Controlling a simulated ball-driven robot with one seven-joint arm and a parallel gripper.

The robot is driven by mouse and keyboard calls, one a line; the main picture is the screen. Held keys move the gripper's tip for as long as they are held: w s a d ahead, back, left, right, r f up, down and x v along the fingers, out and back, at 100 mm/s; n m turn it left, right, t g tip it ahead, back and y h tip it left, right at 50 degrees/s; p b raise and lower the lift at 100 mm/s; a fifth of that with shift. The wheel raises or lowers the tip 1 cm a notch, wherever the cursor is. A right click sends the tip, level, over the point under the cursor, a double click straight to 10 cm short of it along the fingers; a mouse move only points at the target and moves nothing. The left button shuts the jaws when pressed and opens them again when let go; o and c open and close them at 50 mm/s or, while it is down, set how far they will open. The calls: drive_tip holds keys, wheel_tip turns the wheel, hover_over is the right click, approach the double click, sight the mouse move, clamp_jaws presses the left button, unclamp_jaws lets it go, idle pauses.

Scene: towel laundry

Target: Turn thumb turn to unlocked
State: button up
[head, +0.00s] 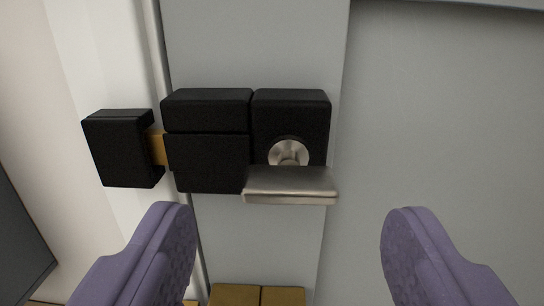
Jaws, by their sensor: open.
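The thumb turn (290,184) is a flat silver metal piece, lying level, with a round silver hub (288,152) above it. It sits on the right part of a black lock body (207,162) fixed to a grey door. A brass bolt (157,147) spans the gap from the lock body to a black keeper (122,149) on the white frame at the left. My gripper (288,232) is open and empty, its two purple fingers wide apart, nearer the camera and lower in the picture than the thumb turn. The fingers do not appear to touch the lock.
The grey door panel (440,130) is plain and clear at the right. The white door frame (100,60) is at the left. Brass-coloured pieces (257,295) show at the bottom edge between the fingers. A dark grey surface (20,240) is at the lower left.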

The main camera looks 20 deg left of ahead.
sight(289, 195)
drive_tip(key=x, duration=0.3)
drive_tip(key=shift+d, duration=0.1)
drive_tip(key=shift+w+a, duration=0.25)
drive_tip(key=shift+w, duration=0.25)
drive_tip(key=c, duration=1.1)
drive_tip(key=shift+o, duration=0.2)
